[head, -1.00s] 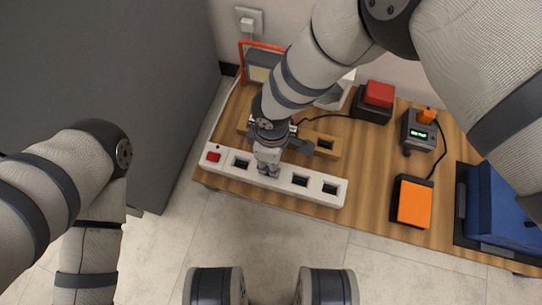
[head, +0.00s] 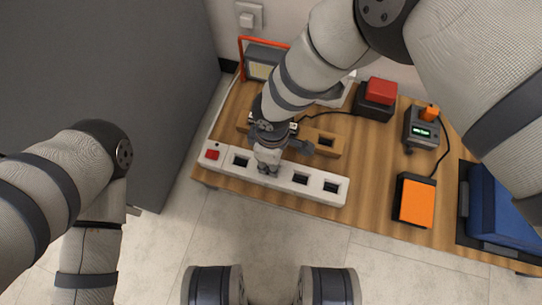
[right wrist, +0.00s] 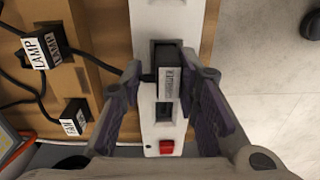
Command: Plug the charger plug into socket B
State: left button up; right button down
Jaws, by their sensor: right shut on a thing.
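The charger plug (right wrist: 167,57) is a black block with a white, sideways label in the right wrist view. My right gripper (head: 268,170) is shut on it; the fingers (right wrist: 166,92) lie on both sides of it. The plug is over the white power strip (head: 222,170), at the second socket from the red switch. Whether its prongs are in the socket cannot be told. The first socket (head: 240,162) and the two sockets on the right (head: 300,178) are empty. No socket letters are readable. My left gripper is out of view.
Behind the strip is a wooden block (head: 325,143); plugs labelled LAMP (right wrist: 40,52) and FAN (right wrist: 73,118) are on the left in the wrist view. A red-topped box (head: 380,92), an orange-topped box (head: 416,203) and a blue case (head: 492,205) stand to the right.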

jog(key=shift+s+f+b, duration=0.15)
jog(key=shift+f+b, duration=0.2)
jog(key=shift+f, duration=0.35)
jog(key=c, duration=1.1)
grip_release()
